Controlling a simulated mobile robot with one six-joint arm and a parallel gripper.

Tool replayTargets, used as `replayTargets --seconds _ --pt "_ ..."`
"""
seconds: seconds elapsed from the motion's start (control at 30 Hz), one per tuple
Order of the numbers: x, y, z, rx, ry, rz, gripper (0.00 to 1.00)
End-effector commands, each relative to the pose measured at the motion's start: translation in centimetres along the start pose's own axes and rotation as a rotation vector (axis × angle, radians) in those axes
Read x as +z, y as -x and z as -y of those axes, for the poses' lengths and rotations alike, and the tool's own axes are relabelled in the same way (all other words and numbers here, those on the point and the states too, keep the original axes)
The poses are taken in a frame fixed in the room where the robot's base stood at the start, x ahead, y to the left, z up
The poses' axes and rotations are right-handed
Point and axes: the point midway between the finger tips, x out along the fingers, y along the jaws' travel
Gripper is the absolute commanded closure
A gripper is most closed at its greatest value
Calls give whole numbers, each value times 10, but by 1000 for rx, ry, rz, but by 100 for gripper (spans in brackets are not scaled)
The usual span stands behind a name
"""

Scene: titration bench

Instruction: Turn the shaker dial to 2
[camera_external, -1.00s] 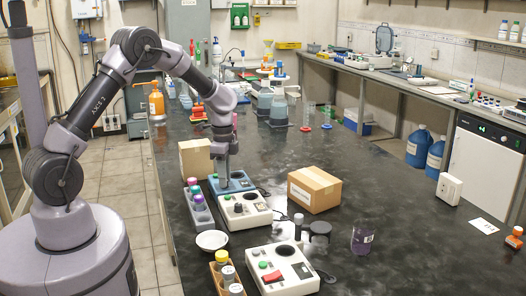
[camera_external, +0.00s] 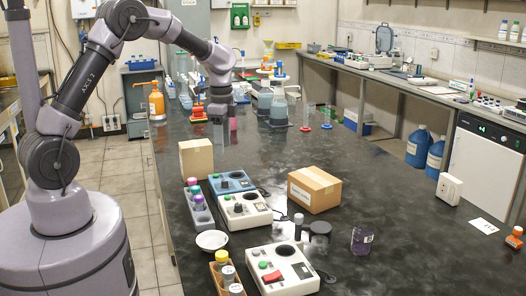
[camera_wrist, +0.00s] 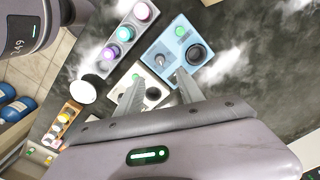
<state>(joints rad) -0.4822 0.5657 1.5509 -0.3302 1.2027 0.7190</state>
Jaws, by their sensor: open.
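The blue bench device (camera_external: 232,186) stands on the black bench; it also shows in the wrist view (camera_wrist: 153,73). On its top are a grey dial (camera_wrist: 160,58), a round dark recess (camera_wrist: 195,55) and a green button (camera_wrist: 180,31). The dial's markings are too small to read. A white device with a black knob (camera_external: 238,208) stands just in front of it. I cannot tell by label which device is the shaker. My gripper (camera_external: 218,140) is open and empty, raised well above and behind the blue device. Its two fingers (camera_wrist: 159,79) show apart in the wrist view.
A second white device (camera_external: 302,284) with red and green buttons stands nearest the front. A tube rack (camera_external: 201,217), a white dish (camera_external: 212,240) and a beige block (camera_external: 196,158) lie to the left. A cardboard box (camera_external: 314,190) is to the right.

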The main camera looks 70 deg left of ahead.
Motion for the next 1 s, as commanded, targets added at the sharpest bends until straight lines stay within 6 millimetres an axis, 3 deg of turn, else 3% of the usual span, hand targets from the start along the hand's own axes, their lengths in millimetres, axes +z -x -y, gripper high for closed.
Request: replayTargets --seconds 0.03,0.1,0.23,0.77,0.87,0.97,1.0 --pt "0 19 1 -3 1 -2 55" --pt "0 35 0 -1 0 -2 55" --pt "0 52 0 0 0 0 55" --pt "0 58 -1 -1 0 0 55" --pt "-5 77 -25 -45 10 -11 55" --pt "-5 111 -88 -145 44 -51 55" --pt "0 121 -120 -190 62 -80 55"
